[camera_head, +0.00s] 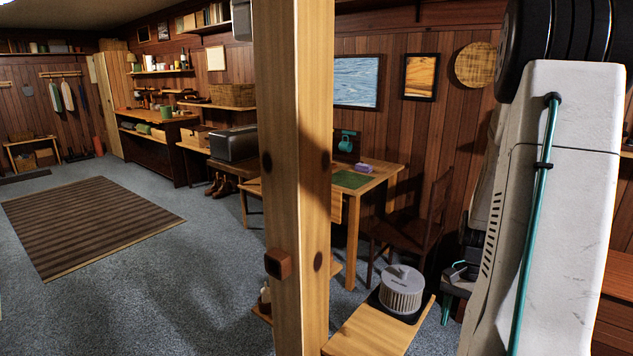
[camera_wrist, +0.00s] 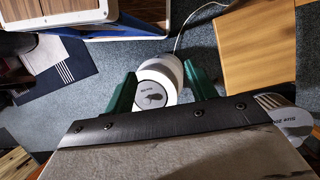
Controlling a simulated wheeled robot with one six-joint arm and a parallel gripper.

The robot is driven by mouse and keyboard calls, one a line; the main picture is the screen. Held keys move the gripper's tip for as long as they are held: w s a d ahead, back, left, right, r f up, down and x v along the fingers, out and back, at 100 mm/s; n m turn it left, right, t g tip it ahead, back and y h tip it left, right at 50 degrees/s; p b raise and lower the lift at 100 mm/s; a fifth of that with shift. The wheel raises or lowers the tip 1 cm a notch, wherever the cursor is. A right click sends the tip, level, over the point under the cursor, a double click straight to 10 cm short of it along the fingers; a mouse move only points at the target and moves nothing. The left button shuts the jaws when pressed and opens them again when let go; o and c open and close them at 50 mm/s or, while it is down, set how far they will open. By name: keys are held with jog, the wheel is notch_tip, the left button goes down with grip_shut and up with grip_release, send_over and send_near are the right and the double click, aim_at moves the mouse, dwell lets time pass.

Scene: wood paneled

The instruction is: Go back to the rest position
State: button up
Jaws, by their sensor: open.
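My gripper (camera_wrist: 158,72) shows in the wrist view with its two green fingers spread apart. A white round thing with a dark printed mark (camera_wrist: 152,96) appears between and beyond the fingers; I cannot tell how far below them it is, and no grip on it shows. In the head view my white arm fills the right side, with a teal cable along it. A dark and teal part shows low beside it, but the fingertips are not clear there.
A wooden post (camera_head: 293,120) stands close in front. A white ribbed cylinder (camera_head: 402,287) sits near a low wooden surface (camera_head: 375,335). Behind are a desk (camera_head: 385,172) and a chair (camera_head: 415,225). Open carpet and a striped rug (camera_head: 90,222) lie to the left.

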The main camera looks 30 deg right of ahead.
jog(key=w+a+r+n+h, duration=0.25)
jog(key=a+r+n, duration=0.45)
jog(key=a+r, duration=0.6)
jog(key=s+a+r+n+t, duration=0.1)
jog(key=a+r+n, duration=0.3)
jog(key=a, duration=0.4)
jog(key=s+a+r+n+t, duration=0.2)
jog(key=a+r+n, duration=0.2)
jog(key=a, duration=0.5)
jog(key=shift+a+r+n+h, duration=0.25)
jog(key=shift+n+h, duration=0.1)
jog(key=shift+n, duration=0.05)
